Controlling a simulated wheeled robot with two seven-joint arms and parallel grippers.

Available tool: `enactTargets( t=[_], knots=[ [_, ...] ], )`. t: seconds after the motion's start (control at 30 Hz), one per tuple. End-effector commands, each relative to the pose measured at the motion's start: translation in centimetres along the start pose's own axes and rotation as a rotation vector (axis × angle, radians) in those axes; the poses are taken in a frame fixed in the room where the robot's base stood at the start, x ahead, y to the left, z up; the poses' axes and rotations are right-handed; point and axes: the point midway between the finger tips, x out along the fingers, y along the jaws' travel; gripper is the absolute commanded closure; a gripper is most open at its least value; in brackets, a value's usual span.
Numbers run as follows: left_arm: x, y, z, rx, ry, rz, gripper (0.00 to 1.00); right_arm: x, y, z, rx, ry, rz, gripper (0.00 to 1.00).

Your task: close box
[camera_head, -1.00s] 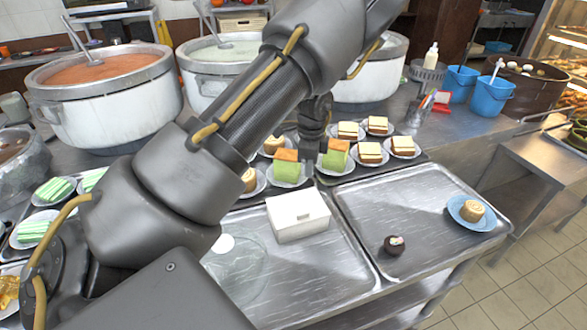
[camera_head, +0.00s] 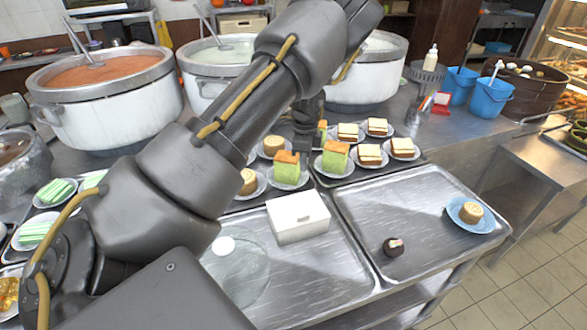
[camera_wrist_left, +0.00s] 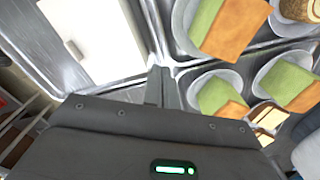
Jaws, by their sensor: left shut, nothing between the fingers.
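The white box (camera_head: 298,217) sits on the left metal tray (camera_head: 335,275), near its back right corner. Its top looks flat and shut in the head view. It also shows in the left wrist view (camera_wrist_left: 92,35), at the upper left, with a small tab on its side. My left gripper (camera_head: 303,152) is behind the box, by the plates of cakes, and apart from it. In the left wrist view its fingers (camera_wrist_left: 160,82) are together and empty, to the right of the box. My right gripper is not in view.
Plates with green and orange cakes (camera_head: 336,157) stand close around my left gripper. A glass lid (camera_head: 235,265) lies left of the box. The right tray (camera_head: 440,215) holds a dark round sweet (camera_head: 393,246) and a blue plate (camera_head: 471,222). Large stockpots (camera_head: 105,100) stand behind.

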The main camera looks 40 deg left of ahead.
Motion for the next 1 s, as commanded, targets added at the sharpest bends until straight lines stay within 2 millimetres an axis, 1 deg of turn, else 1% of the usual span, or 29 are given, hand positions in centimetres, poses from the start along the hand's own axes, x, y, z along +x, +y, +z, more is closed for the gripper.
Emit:
enactTargets(
  t=[0.17, 0.27, 0.33, 0.6, 0.73, 1.0],
  knots=[
    [0.0, 0.0, 0.0, 0.0, 0.0, 0.0, 1.0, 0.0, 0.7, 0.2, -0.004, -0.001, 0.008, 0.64],
    [0.0, 0.0, 0.0, 0.0, 0.0, 0.0, 1.0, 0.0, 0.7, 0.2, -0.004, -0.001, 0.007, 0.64],
    [-0.9, 0.0, 0.0, 0.0, 0.0, -0.001, 1.0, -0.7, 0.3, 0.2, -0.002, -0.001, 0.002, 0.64],
    [-3.3, 0.0, 0.0, 0.0, 0.0, -0.001, 1.0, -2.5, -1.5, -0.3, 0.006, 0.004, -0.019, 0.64],
    [-4.4, 0.0, 0.0, 0.0, 0.0, -0.001, 1.0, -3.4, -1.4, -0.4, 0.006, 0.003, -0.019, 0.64],
    [-6.7, 0.0, 0.0, 0.0, 0.001, -0.001, 1.0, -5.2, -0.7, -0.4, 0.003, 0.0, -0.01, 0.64]
  ],
)
